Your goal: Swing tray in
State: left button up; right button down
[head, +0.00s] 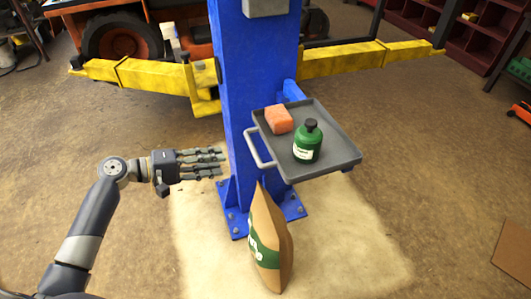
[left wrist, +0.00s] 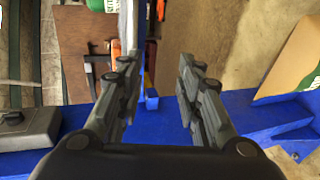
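The grey tray (head: 325,162) sticks out to the right of the blue lift post (head: 252,80) in the head view. It has a pale handle (head: 262,150) on its left side. An orange sponge-like block (head: 278,119) and a green bottle (head: 307,142) with a dark cap stand on it. My left gripper (head: 218,163) is left of the handle, in front of the post, and apart from the handle. In the left wrist view the fingers of my left gripper (left wrist: 155,95) are spread with nothing between them. My right gripper is not in view.
A brown bag (head: 268,240) with a green label stands on the floor below the tray. Yellow lift arms (head: 345,60) reach out on both sides of the post. An orange machine (head: 140,35) is behind at left. Floor at right is mostly clear.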

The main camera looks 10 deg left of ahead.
aim_at(254, 148)
pick_arm(q)
jog(key=shift+m+g+h, duration=0.3)
jog(key=shift+m+h, duration=0.2)
jog(key=w+d+p, duration=0.1)
jog(key=d, duration=0.2)
jog(key=w+d+r, duration=0.1)
jog(key=w+d, duration=0.1)
jog(key=d, duration=0.1)
jog(key=w+d+p, duration=0.1)
jog(key=w+d, duration=0.1)
jog(key=d, duration=0.2)
jog(key=shift+w+d+r+p, duration=0.1)
jog(key=shift+w+r+p, duration=0.1)
jog(key=shift+p, duration=0.1)
grip_shut()
